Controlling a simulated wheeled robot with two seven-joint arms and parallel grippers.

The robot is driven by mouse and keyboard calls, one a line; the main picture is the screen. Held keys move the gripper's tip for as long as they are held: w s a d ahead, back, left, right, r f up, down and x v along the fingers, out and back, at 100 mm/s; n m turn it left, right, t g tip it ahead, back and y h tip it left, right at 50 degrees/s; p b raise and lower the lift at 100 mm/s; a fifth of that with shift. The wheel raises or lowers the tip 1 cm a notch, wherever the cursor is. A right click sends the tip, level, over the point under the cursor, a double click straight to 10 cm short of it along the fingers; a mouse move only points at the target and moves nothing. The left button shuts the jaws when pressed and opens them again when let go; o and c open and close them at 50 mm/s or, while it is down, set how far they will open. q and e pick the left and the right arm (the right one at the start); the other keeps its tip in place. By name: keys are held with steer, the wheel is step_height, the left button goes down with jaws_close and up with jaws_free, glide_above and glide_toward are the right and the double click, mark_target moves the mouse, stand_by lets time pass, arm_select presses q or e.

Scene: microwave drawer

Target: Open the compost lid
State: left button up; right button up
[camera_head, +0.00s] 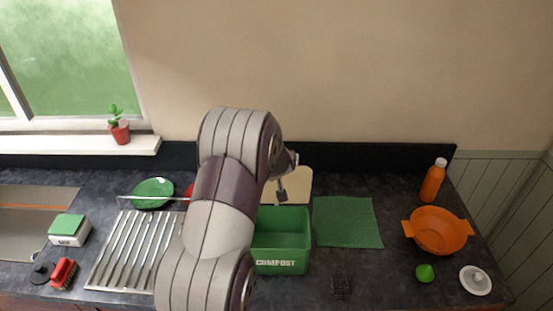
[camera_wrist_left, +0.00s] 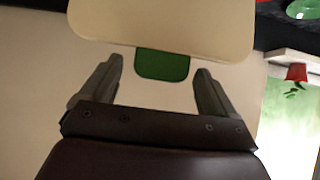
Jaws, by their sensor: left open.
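The green compost bin (camera_head: 282,240), with white COMPOST lettering on its front, stands on the counter. Its inside shows from above. The cream lid (camera_head: 299,183) stands raised behind the bin, near the backsplash. My left arm covers the bin's left side and part of the lid. My left gripper (camera_head: 283,190) is in front of the lid. In the left wrist view the cream lid (camera_wrist_left: 165,25) fills the top, and its green tab (camera_wrist_left: 162,64) appears between the open fingers (camera_wrist_left: 157,85). I cannot tell whether a finger touches it. My right gripper is not in view.
A green mat (camera_head: 347,222) lies right of the bin. Further right are an orange colander (camera_head: 438,230), an orange bottle (camera_head: 433,180), a green item (camera_head: 425,273) and a white strainer (camera_head: 475,280). A metal drying rack (camera_head: 130,250) and green plate (camera_head: 153,193) are left.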

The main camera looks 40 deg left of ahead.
arm_select(q)
steer(key=v, duration=1.2)
steer(key=shift+s+d+p, duration=0.15)
steer(key=shift+s+p, duration=0.1)
steer(key=shift+p, duration=0.1)
steer(key=shift+r, duration=0.15)
